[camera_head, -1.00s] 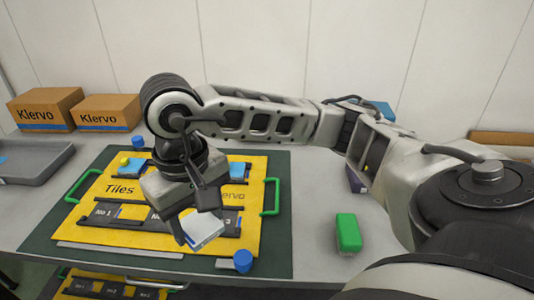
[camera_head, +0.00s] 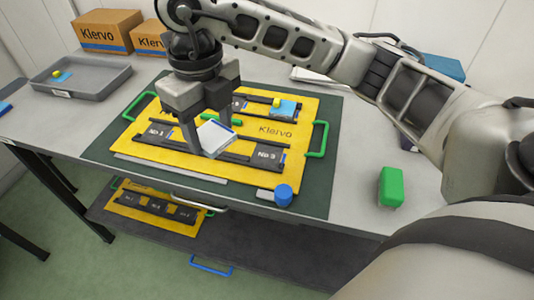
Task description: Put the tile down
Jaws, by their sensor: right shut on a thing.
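My right gripper (camera_head: 205,140) is shut on a white tile (camera_head: 217,138) with blue edging. It holds the tile, tilted, over the middle of the front row of the yellow board (camera_head: 140,112). The tile covers the middle slot there. Whether it touches the board I cannot tell. The dark slots No 1 (camera_head: 155,132) and No 3 (camera_head: 267,155) show bare on either side. A light blue tile (camera_head: 287,109) with a yellow knob sits in the back row at the right. The back row's left end is hidden by my gripper. My left gripper is not in view.
The board has green handles (camera_head: 318,139) and lies on a dark green mat (camera_head: 330,185). A blue cylinder (camera_head: 284,195) and a green block (camera_head: 391,187) stand at the right. A grey tray (camera_head: 95,85) and Klervo boxes (camera_head: 104,33) stand at the left. A second yellow board (camera_head: 140,212) lies on a shelf below.

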